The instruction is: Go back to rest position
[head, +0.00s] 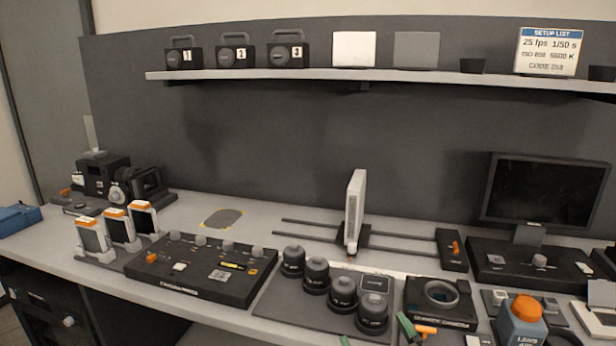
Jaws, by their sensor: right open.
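Two green tips at the bottom edge, right of centre, appear to be the fingers of my right gripper (377,332). They stand apart with nothing held between them, in front of the lens row. The rest of this gripper is cut off by the frame. My left gripper is not in view.
The grey bench (200,205) holds a black control panel (200,270), several dark lenses (343,291) on a mat, a slider with an upright white panel (355,205), a monitor (540,190) and an orange-capped bottle (522,322). A shelf (400,76) runs above. Bench space left of the slider is mostly clear.

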